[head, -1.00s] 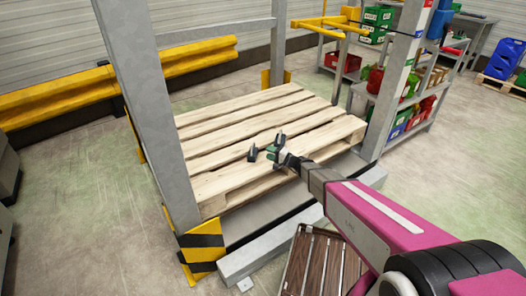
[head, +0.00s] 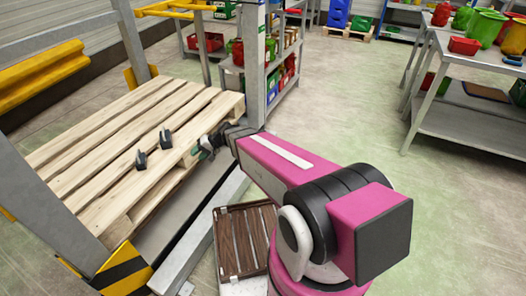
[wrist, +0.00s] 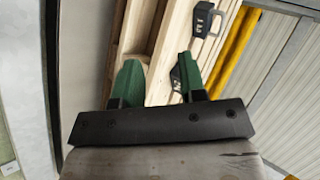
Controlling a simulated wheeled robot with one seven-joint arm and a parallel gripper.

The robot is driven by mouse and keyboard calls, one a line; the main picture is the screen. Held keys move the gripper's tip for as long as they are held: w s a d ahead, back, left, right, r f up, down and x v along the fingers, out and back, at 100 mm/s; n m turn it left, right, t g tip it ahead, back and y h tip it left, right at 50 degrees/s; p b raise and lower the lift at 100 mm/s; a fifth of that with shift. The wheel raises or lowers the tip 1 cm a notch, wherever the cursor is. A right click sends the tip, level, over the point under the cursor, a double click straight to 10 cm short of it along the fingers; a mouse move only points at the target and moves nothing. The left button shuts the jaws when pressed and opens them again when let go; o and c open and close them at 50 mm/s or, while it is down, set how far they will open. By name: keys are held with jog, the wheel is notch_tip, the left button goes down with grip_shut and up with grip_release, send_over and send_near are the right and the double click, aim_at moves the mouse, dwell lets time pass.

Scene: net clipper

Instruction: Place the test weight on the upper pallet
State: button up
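Two dark test weights with handles stand upright on the wooden upper pallet (head: 110,125). One weight (head: 142,159) is nearer its front edge, and the other (head: 166,138) is to its right and farther back. In the wrist view, one weight (wrist: 203,18) shows at the top, and the other (wrist: 176,76) is partly hidden by the right green finger. My gripper (head: 205,149) is at the pallet's right front edge, right of both weights. In the wrist view, its fingers (wrist: 159,64) are apart with nothing between them.
Grey rack posts (head: 252,65) stand at the pallet's corners, with a yellow-black guard (head: 122,274) at the front left. A brown slatted crate (head: 227,245) is on the floor below. Shelves and a grey table (head: 465,120) stand farther right; open floor lies between.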

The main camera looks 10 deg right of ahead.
jog(key=s+d+r+h, duration=0.1)
jog(key=s+d+h, duration=0.2)
jog(key=d, duration=0.6)
jog(key=s+d+r+h, duration=0.2)
jog(key=s+d+h, duration=0.1)
jog(key=d, duration=0.6)
jog(key=s+d+r+h, duration=0.2)
jog(key=s+d+h, duration=0.2)
jog(key=d, duration=0.5)
jog(key=shift+d+m+h, duration=0.3)
jog(key=shift+m, duration=0.1)
jog(key=shift+w, duration=0.1)
